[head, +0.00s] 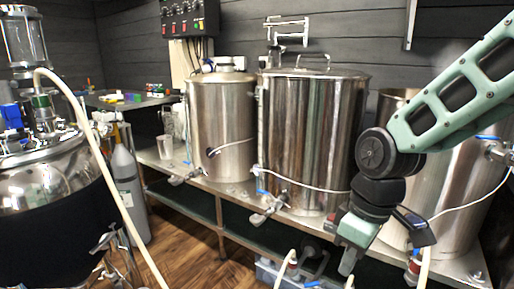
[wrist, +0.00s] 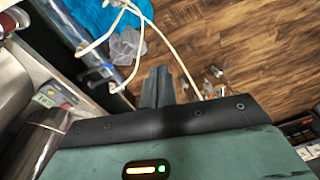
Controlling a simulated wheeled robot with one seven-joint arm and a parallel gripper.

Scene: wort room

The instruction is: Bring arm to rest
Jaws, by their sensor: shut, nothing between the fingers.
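My arm reaches in from the upper right in the head view, a green link bending down at a dark round joint. My gripper (head: 347,262) hangs below it, pointing down, in front of the bench and kettles. In the wrist view, my gripper (wrist: 157,88) has its two grey fingers together, with nothing between them. Beyond the fingers lies the wooden floor (wrist: 230,40). The fingers hold no object.
Steel kettles (head: 312,140) and a smaller one (head: 222,125) stand on the metal bench (head: 205,184). Pale hoses (head: 102,165) hang at left and low front. A dark-jacketed vessel (head: 55,215) and a grey cylinder (head: 128,180) stand left. Floor (head: 185,250) between is open.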

